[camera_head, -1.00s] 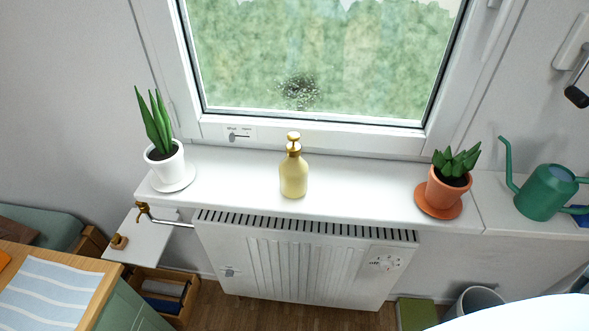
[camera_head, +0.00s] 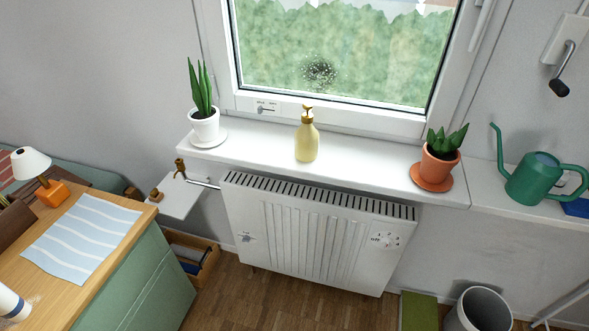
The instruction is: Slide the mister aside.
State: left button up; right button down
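The mister (camera_head: 307,141) is a pale yellow bottle with a brass-coloured pump top. It stands upright near the middle of the white window sill (camera_head: 365,165), between two potted plants and in front of the window frame. Neither of my grippers shows in the head view, so nothing is seen touching the mister.
A white pot with a spiky plant (camera_head: 205,127) stands on the sill's left end. A terracotta pot (camera_head: 438,168) and a green watering can (camera_head: 533,180) stand to the right. A radiator (camera_head: 312,235) is below. The sill is clear on both sides of the mister.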

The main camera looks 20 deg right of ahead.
aim_at(307, 137)
jog(key=u, duration=0.3)
jog(key=i, duration=1.15)
jog(key=z, duration=0.8)
